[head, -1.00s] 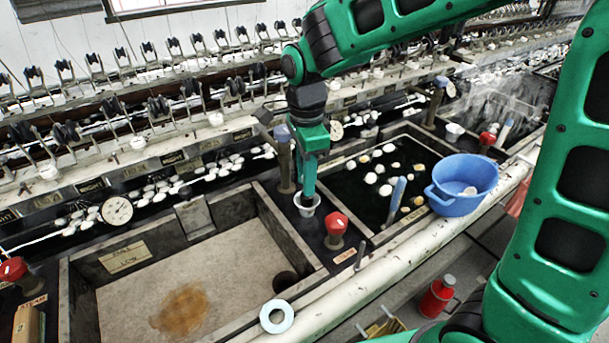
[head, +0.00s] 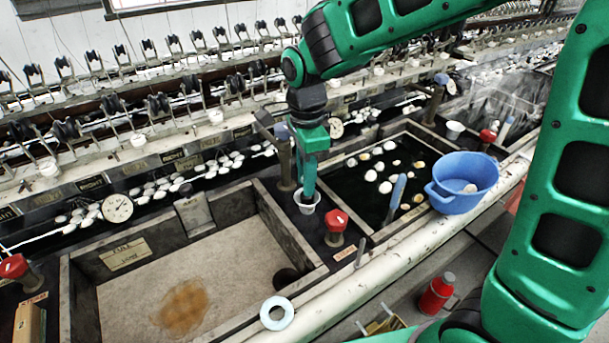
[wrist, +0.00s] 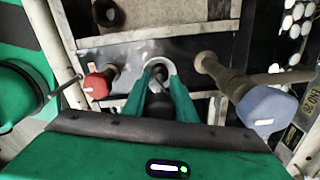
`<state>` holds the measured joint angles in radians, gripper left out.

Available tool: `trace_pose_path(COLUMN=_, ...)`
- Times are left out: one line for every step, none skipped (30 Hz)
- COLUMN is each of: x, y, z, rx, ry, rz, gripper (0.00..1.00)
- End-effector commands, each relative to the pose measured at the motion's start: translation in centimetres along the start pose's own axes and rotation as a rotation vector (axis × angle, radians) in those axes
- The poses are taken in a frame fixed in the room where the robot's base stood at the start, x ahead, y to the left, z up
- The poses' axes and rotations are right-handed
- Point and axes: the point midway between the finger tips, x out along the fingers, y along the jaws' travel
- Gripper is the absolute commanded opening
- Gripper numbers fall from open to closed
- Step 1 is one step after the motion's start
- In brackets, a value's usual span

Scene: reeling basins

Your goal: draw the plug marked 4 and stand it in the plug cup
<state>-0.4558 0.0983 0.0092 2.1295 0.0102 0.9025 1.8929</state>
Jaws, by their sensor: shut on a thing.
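My gripper (head: 308,190) points down into a small white cup (head: 299,202) on the dark ledge between the two basins. In the wrist view, my green fingers (wrist: 160,82) are shut on a slim thing, presumably the plug, whose lower part is at the cup's mouth. The cup's pale rim (wrist: 160,59) shows around the fingertips. The plug is mostly hidden by the fingers, and no mark 4 is readable. The left basin (head: 150,300) is drained, with a brown stain and a dark round drain hole (head: 287,279) at its right corner.
A red-topped valve (head: 336,222) and a blue-topped handle (head: 282,132) stand close beside the cup. The right basin holds dark water, floating cocoons and a pale blue stick (head: 395,195). A blue tub (head: 462,200) and a pale ring (head: 277,313) lie along the front rail.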

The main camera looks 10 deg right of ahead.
Motion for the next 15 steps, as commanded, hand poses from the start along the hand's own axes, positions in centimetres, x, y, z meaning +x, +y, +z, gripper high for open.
trace_pose_path(x=0.06, y=0.00, z=0.00, rx=0.000, ry=0.000, rz=0.000, gripper=0.09)
trace_pose_path(x=0.09, y=0.00, z=0.00, rx=0.000, ry=0.000, rz=0.000, gripper=0.09)
trace_pose_path(x=0.14, y=0.00, z=-0.01, rx=0.000, ry=0.000, rz=0.000, gripper=0.09)
trace_pose_path(x=0.18, y=0.00, z=-0.01, rx=0.000, ry=0.000, rz=0.000, gripper=0.09)
trace_pose_path(x=0.22, y=0.00, z=-0.01, rx=0.000, ry=0.000, rz=0.000, gripper=0.09)
trace_pose_path(x=0.27, y=0.00, z=-0.01, rx=0.000, ry=0.000, rz=0.000, gripper=0.09)
trace_pose_path(x=0.30, y=0.00, z=-0.01, rx=0.000, ry=0.000, rz=0.000, gripper=0.09)
trace_pose_path(x=0.34, y=0.00, z=-0.01, rx=0.000, ry=0.000, rz=0.000, gripper=0.09)
trace_pose_path(x=0.39, y=0.00, z=-0.01, rx=0.000, ry=0.000, rz=0.000, gripper=0.09)
trace_pose_path(x=0.43, y=0.00, z=-0.01, rx=0.000, ry=0.000, rz=0.000, gripper=0.09)
trace_pose_path(x=0.47, y=0.00, z=-0.01, rx=0.000, ry=0.000, rz=0.000, gripper=0.09)
trace_pose_path(x=0.52, y=0.00, z=-0.01, rx=0.000, ry=0.000, rz=0.000, gripper=0.09)
trace_pose_path(x=0.49, y=-0.01, z=-0.01, rx=0.000, ry=0.000, rz=0.000, gripper=0.32)
trace_pose_path(x=0.49, y=-0.01, z=-0.01, rx=0.000, ry=0.000, rz=0.000, gripper=0.39)
trace_pose_path(x=0.49, y=0.00, z=-0.01, rx=0.000, ry=0.000, rz=0.000, gripper=0.47)
